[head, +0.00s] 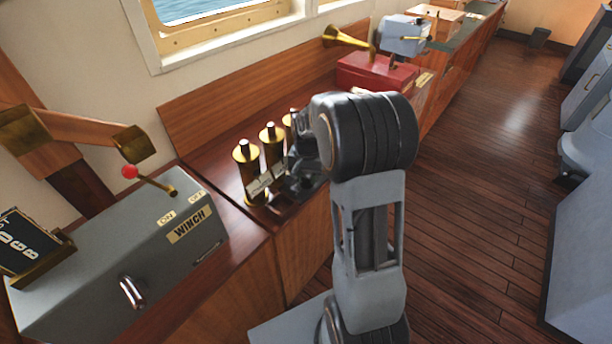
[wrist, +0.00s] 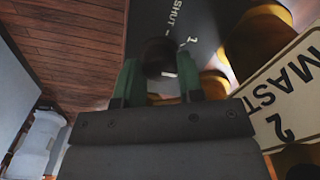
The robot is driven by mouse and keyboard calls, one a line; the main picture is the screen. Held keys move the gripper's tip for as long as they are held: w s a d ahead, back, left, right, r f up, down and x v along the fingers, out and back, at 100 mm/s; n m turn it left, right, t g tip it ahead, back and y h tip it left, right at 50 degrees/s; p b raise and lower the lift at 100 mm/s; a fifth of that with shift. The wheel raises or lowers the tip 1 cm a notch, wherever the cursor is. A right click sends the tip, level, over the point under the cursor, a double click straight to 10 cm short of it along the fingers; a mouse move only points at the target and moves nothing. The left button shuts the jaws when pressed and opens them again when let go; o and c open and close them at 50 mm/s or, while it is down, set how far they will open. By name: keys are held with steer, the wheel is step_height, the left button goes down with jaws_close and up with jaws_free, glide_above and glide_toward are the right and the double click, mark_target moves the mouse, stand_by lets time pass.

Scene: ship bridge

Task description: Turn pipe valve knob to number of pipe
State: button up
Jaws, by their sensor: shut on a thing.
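In the wrist view my gripper (wrist: 158,72) has its two green fingers on either side of a dark round knob (wrist: 157,53), shut on it. The knob sits at a dark panel (wrist: 195,15) marked "SHUT" with small numerals that are hard to read at this angle. A pale plate (wrist: 280,92) reading "MAST" and "2" is at the right, beside brass pipes (wrist: 212,88). In the head view, several upright brass pipes (head: 247,168) stand on the wooden counter with plates (head: 265,180) in front. My arm hides part of the panel and knob there.
A grey winch box (head: 130,245) with a red-tipped lever (head: 150,180) stands left of the pipes. A red box (head: 375,75) with a brass horn (head: 345,38) is behind my arm. The wooden floor (head: 480,150) at right is open, with grey consoles beyond.

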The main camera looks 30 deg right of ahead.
mark_target(307, 178)
stand_by(0.4)
steer(key=o, duration=0.9)
steer(key=shift+r, duration=0.1)
step_height(307, 178, up, 14)
steer(key=shift+f+p, duration=0.15)
steer(key=shift+p, duration=0.5)
